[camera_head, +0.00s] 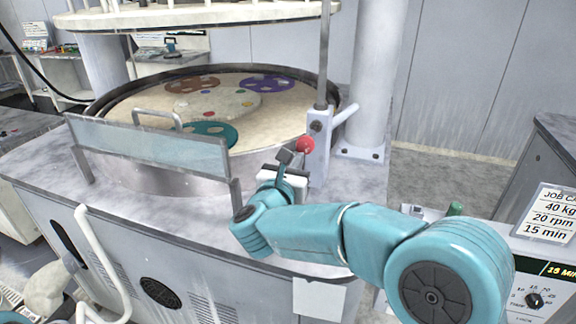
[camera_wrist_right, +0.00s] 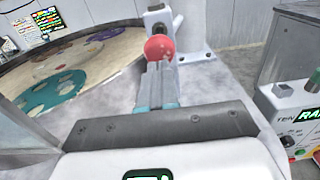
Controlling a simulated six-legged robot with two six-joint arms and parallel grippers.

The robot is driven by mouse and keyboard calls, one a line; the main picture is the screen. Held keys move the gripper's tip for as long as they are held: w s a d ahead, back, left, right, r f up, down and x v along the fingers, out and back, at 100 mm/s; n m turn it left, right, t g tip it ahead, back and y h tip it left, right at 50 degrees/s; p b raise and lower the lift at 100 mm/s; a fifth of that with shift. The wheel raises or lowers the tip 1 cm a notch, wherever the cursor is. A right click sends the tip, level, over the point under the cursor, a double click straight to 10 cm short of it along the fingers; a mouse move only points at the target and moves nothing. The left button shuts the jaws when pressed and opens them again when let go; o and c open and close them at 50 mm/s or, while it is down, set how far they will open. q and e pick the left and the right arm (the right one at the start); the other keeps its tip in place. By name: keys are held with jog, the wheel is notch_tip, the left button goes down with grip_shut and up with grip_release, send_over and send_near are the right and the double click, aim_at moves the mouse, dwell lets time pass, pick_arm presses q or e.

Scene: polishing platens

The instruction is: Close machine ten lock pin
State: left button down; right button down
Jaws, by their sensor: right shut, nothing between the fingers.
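The lock pin's red ball knob (camera_head: 305,145) sticks out from a grey block (camera_head: 319,127) at the foot of an upright rod, at the platen's right rim. It also shows in the right wrist view (camera_wrist_right: 159,48), just beyond my fingertips. My right gripper (camera_head: 288,160) is shut and empty, its fingers pointing at the knob. The fingers (camera_wrist_right: 157,84) lie together below the knob in the wrist view. I cannot tell whether they touch it. The pin's shaft is mostly hidden. My left gripper is not in view.
The round platen (camera_head: 150,103) carries coloured discs and stands behind a clear guard (camera_head: 150,146). A thick white column (camera_head: 375,70) rises behind the pin block. A control box with a job card (camera_head: 549,213) stands at right; its label begins "TEN" (camera_wrist_right: 288,119).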

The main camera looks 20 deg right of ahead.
aim_at(304, 148)
jog(key=shift+p+x, duration=0.35)
jog(key=shift+x, duration=0.75)
jog(key=shift+w+f, duration=0.1)
jog(key=shift+w, duration=0.1)
jog(key=b+x, duration=0.4)
jog(key=x, duration=0.1)
jog(key=shift+w+d+f, duration=0.15)
jog(key=shift+d, duration=0.05)
jog(key=shift+r, duration=0.5)
jog(key=shift+d, duration=0.1)
